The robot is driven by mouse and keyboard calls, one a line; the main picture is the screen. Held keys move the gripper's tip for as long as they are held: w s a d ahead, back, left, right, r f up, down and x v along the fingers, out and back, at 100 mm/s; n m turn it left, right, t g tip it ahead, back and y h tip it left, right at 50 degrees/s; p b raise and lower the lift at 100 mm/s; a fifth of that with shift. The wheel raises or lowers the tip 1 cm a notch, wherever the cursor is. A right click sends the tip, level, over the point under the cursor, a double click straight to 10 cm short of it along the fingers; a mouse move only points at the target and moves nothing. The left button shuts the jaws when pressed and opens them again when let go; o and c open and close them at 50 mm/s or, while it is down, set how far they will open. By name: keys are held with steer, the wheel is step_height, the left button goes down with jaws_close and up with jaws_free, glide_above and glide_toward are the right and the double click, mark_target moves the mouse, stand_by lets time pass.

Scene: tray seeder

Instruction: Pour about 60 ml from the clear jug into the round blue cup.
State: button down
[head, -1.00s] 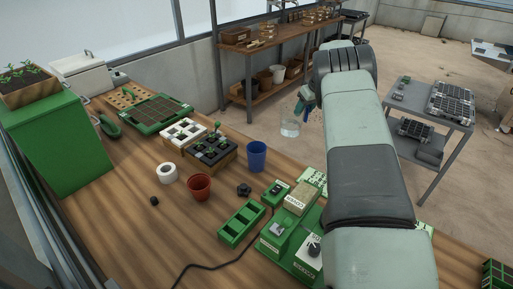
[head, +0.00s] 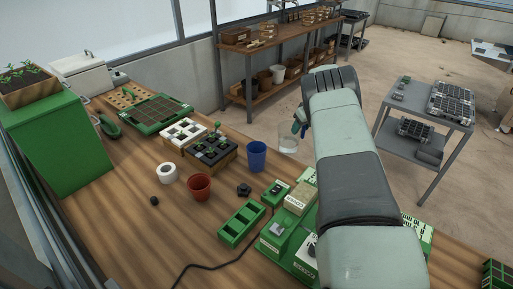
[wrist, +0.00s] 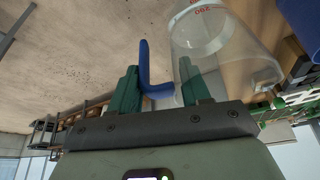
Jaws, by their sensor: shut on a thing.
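The clear jug (head: 288,146) is held in the air to the right of the round blue cup (head: 257,157), near the bench's far edge. It looks roughly upright; I cannot tell how much is in it. My gripper (head: 299,125) is shut on the jug's blue handle, partly hidden by my arm. In the wrist view my gripper (wrist: 160,88) has its green fingers on either side of the blue handle, and the clear jug (wrist: 216,65) with red markings is beside it. The blue cup stands upright on the bench, its inside mostly hidden.
A red-brown pot (head: 199,188), a white roll (head: 167,173) and a dark knob-like piece (head: 244,189) stand near the cup. A seedling tray (head: 210,153) is behind left. A green divided bin (head: 240,224) and green machine (head: 277,232) are in front.

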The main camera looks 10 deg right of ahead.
steer(key=s+a+r+n+t+h+b, duration=0.1)
steer(key=s+a+r+t+h, duration=0.3)
steer(key=a+r+h, duration=0.4)
steer(key=shift+s+a+r+n+t+h, duration=0.15)
steer(key=shift+a+r+n+t+h, duration=0.35)
steer(key=shift+r, duration=0.4)
steer(key=shift+s+a+r+t+h+b, duration=0.2)
steer(key=shift+r+t+h+b, duration=0.15)
steer(key=shift+b, duration=0.6)
steer(key=shift+a+r, duration=0.1)
steer(key=shift+r, duration=0.05)
steer(key=shift+s, duration=0.1)
steer(key=shift+s+a+r+n+t+h+b, duration=0.15)
steer(key=shift+a+r+n+t+h+b, duration=0.35)
steer(key=shift+b, duration=1.95)
steer(key=shift+d, duration=0.1)
